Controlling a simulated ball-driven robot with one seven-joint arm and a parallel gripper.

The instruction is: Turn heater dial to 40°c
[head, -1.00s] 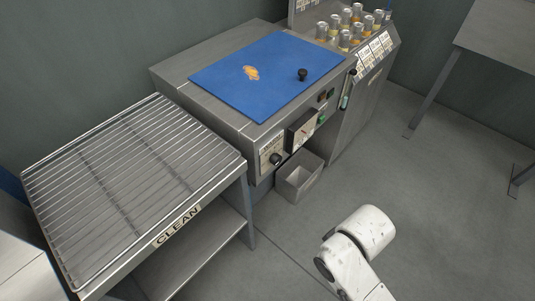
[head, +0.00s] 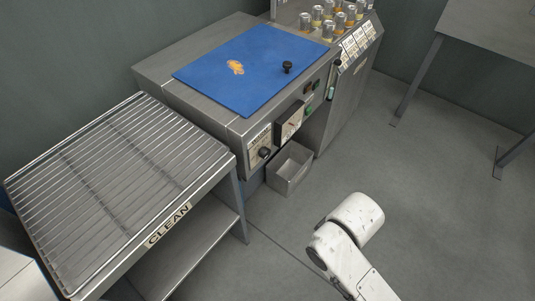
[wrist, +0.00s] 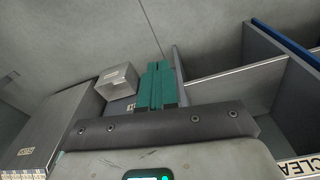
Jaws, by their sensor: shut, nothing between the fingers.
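A black round dial (head: 264,153) sits on a pale labelled plate on the front of the steel machine (head: 190,88), near its left corner in the head view. Its setting is too small to read. To its right is a box (head: 291,124) with a small switch or knob. My gripper (wrist: 157,85) shows in the wrist view as two teal fingers pressed together, shut and empty. It points towards the floor area beside the steel bin. The dial cannot be made out in the wrist view, and the gripper is outside the head view.
A wire rack table marked CLEAN (head: 168,226) stands left of the machine. An open steel bin (head: 290,168) is on the floor below the panel. A blue board (head: 250,65) covers the machine top. Several jars (head: 330,18) stand behind. The floor to the right is clear.

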